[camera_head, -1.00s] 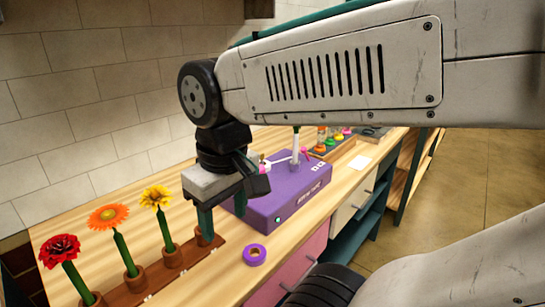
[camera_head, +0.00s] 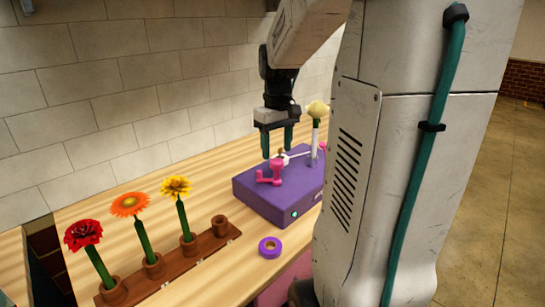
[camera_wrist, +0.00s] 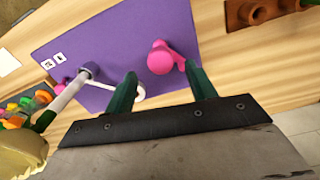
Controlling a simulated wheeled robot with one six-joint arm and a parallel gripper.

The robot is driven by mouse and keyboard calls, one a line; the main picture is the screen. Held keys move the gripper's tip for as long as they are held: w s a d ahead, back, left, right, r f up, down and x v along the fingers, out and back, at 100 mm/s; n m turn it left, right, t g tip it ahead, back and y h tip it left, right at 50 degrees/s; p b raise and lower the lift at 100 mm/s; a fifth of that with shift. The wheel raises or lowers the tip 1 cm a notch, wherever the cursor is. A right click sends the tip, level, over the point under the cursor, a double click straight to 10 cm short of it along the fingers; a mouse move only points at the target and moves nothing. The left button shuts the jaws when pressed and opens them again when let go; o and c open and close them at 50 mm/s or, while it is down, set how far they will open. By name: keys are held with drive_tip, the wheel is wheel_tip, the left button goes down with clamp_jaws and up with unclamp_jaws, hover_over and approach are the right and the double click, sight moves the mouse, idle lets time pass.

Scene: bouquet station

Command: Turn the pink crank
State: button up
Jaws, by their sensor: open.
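The pink crank (camera_head: 269,174) stands on top of the purple box (camera_head: 262,205), near its left side. In the wrist view the crank's round pink knob (camera_wrist: 160,60) lies ahead of the fingertips, roughly between them in the picture. My gripper (camera_head: 278,150) is open, with its two green fingers pointing down above the back of the box. It appears empty in the wrist view (camera_wrist: 162,80). Whether a finger touches the crank cannot be told. A white rod (camera_head: 300,154) runs from near the crank toward an upright white holder with a pale yellow flower (camera_head: 317,110).
A brown wooden rack (camera_head: 205,243) holds red, orange and yellow flowers at the left, with one empty cup (camera_head: 220,225). A purple tape roll (camera_head: 270,247) lies in front of the box. A tiled wall (camera_head: 120,100) stands behind the table.

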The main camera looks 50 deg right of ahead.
sight(277, 160)
drive_tip(key=shift+f, duration=1.75)
drive_tip(key=shift+c, duration=0.4)
drive_tip(key=c, duration=0.9)
drive_tip(key=shift+m, duration=2.2)
drive_tip(key=o, duration=1)
drive_tip(key=shift+r, duration=3.95)
